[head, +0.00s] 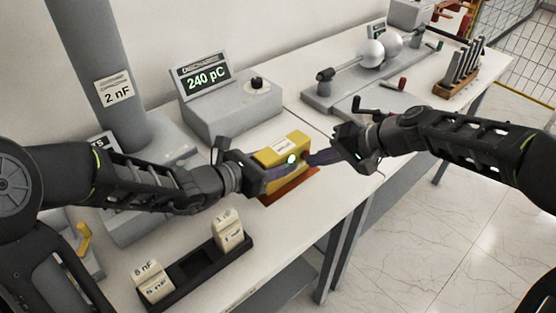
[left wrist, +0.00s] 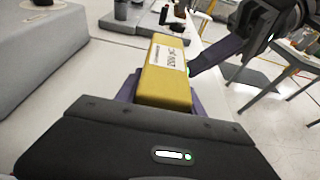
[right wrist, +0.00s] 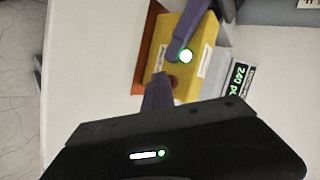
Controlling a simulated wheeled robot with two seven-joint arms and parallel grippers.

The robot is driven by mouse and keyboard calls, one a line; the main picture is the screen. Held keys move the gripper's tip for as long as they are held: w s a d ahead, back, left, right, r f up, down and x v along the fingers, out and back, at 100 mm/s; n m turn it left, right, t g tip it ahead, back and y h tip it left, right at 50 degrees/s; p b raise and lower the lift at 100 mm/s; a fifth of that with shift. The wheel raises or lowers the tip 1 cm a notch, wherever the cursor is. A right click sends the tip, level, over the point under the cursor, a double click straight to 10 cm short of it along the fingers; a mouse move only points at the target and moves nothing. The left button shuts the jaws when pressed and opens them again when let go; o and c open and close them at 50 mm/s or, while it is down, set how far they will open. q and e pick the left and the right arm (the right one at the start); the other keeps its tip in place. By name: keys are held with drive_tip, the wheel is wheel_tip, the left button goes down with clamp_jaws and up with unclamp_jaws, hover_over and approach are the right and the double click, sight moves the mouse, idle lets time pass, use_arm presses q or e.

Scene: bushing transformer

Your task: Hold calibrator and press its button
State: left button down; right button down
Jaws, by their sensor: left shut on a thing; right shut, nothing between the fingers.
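The calibrator is a yellow box (head: 270,157) with a white label; it also shows in the left wrist view (left wrist: 163,88) and the right wrist view (right wrist: 196,60). My left gripper (head: 277,173) is shut on it, with purple fingers along its sides. The right wrist view shows a red button (right wrist: 173,82) and a lit green-white lamp (right wrist: 186,56) on its face. My right gripper (head: 312,158) is shut and empty. Its purple fingertips (right wrist: 158,78) are close beside the red button; I cannot tell whether they touch it.
A red-brown tray (head: 290,190) lies under the calibrator; I cannot tell whether they touch. A grey meter (head: 205,80) reading 240 pC stands behind. A black rack (head: 195,268) with labelled blocks is in front. A sphere apparatus (head: 350,85) stands at the back right.

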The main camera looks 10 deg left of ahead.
use_arm(q)
drive_tip(key=shift+s+d, duration=0.1)
drive_tip(key=shift+d, duration=0.05)
use_arm(e)
drive_tip(key=shift+s+d, duration=0.25)
drive_tip(key=shift+s, duration=0.05)
drive_tip(key=shift+d, duration=0.1)
drive_tip(key=shift+s+d, duration=0.95)
drive_tip(key=shift+d, duration=0.2)
drive_tip(key=shift+s+d, duration=0.95)
drive_tip(key=shift+d, duration=0.2)
use_arm(q)
drive_tip(key=c, duration=0.6)
unclamp_jaws()
drive_tip(key=shift+c, duration=0.2)
drive_tip(key=v, duration=1.2)
drive_tip(key=shift+a+r, duration=0.1)
drive_tip(key=shift+a, duration=0.15)
use_arm(e)
drive_tip(key=shift+w, duration=0.1)
